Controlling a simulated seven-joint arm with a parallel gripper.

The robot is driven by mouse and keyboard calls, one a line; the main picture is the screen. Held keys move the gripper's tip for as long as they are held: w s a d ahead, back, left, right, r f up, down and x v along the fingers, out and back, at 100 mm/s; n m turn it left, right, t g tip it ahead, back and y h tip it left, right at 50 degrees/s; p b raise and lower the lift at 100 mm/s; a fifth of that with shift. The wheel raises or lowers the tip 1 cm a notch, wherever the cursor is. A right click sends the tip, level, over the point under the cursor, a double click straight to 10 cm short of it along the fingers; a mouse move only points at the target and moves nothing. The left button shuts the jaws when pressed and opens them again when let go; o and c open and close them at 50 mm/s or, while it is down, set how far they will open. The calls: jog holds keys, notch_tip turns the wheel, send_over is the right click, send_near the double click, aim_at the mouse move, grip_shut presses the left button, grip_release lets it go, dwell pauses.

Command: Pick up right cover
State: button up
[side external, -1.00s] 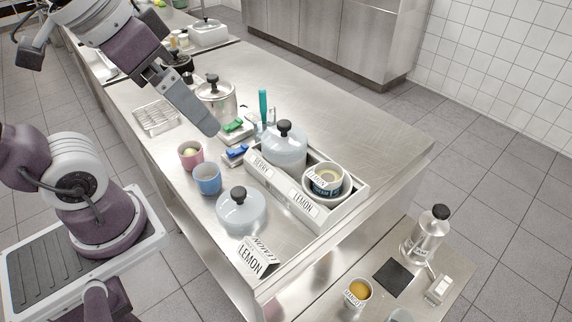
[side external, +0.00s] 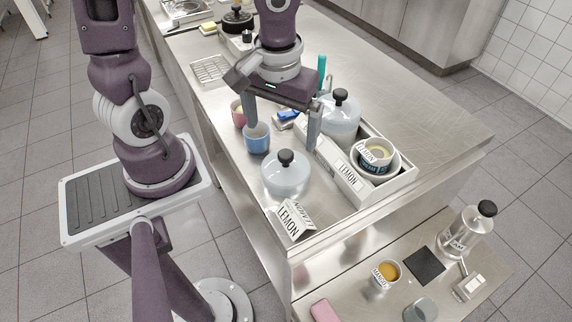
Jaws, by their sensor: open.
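Two pale, translucent domed covers with black knobs show in the side view. One cover (side external: 286,176) stands on the steel counter by the front edge, behind a folded "LEMON" card. The other cover (side external: 340,114) stands farther back and right, in the white divided tray (side external: 388,190). My gripper (side external: 283,138) is open and empty, pointing down, with its fingers spread wide. In the picture it is just above and behind the front cover and left of the tray cover. One finger is near the blue cup, the other near the tray's left side. Its exact height is hard to tell.
A blue cup (side external: 257,140) and a pink cup (side external: 238,113) stand left of my gripper. The "LEMON" card (side external: 291,219) is at the front edge. The counter's right side is clear.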

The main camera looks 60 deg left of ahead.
aim_at(286, 164)
jog(key=f, duration=0.1)
jog(key=d+f+n, duration=0.1)
jog(key=shift+w+d+f+g+h, duration=0.1)
jog(key=shift+d+f+g+h, duration=0.05)
jog(key=shift+f+g+h, duration=0.2)
notch_tip(286, 164, down, 7)
jog(key=shift+r, duration=0.2)
jog(key=c, duration=1)
jog(key=r, duration=0.9)
jog(key=shift+w+d+r, duration=0.1)
jog(key=shift+w+r, duration=0.25)
jog(key=shift+r, duration=0.05)
jog(key=shift+c, duration=0.2)
jog(key=w+d+r, duration=0.1)
jog(key=w+d, duration=0.1)
jog(key=w, duration=0.2)
jog(key=w+d+r, duration=0.1)
jog(key=w+d, duration=0.2)
jog(key=w, duration=0.2)
jog(key=w+d+r, duration=0.1)
jog(key=w+d, duration=0.2)
jog(key=w, duration=0.2)
jog(key=shift+w, duration=0.1)
jog(key=shift+w+d+f, duration=0.1)
jog(key=shift+w+d, duration=0.1)
jog(key=shift+w, duration=0.05)
jog(key=shift+f, duration=3.1)
